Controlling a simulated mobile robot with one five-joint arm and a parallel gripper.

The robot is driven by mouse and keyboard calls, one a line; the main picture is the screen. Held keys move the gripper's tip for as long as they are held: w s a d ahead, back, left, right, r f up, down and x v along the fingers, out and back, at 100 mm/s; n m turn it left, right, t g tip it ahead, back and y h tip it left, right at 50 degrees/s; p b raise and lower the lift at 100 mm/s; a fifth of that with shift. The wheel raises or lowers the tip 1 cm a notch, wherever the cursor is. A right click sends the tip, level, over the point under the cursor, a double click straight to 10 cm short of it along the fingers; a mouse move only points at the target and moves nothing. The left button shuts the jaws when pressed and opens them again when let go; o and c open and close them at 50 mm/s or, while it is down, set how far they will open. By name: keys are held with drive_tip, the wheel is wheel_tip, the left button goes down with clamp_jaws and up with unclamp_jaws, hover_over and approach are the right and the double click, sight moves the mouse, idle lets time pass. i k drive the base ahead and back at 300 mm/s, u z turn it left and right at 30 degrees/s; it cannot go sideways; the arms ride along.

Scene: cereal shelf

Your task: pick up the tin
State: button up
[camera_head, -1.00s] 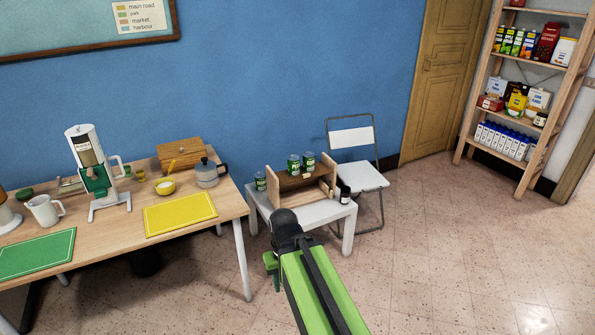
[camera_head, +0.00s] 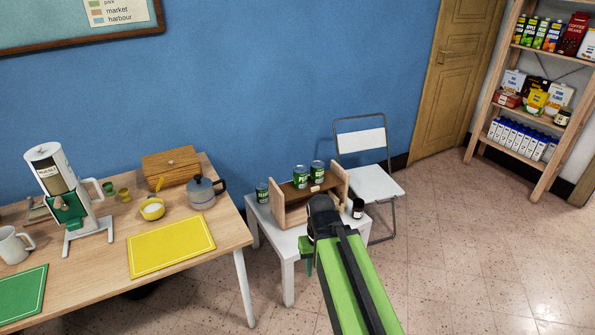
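Three green tins with white lettering are in view at the small white table (camera_head: 288,250). One tin (camera_head: 262,194) stands on the table's left side, beside a wooden rack (camera_head: 279,205). Two more tins, a left one (camera_head: 300,177) and a right one (camera_head: 317,173), stand side by side on top of the rack. My gripper (camera_head: 322,208) is at the end of my green and black arm, in front of the rack in the picture and covering part of it.
A dark jar (camera_head: 357,209) stands at the white table's right edge. A folding chair (camera_head: 368,180) is right behind. Stocked shelves (camera_head: 480,120) stand far right; the floor at right is clear.

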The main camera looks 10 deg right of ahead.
sight(300, 171)
drive_tip(key=u, duration=0.4)
drive_tip(key=i, duration=1.15)
drive_tip(key=u, duration=0.85)
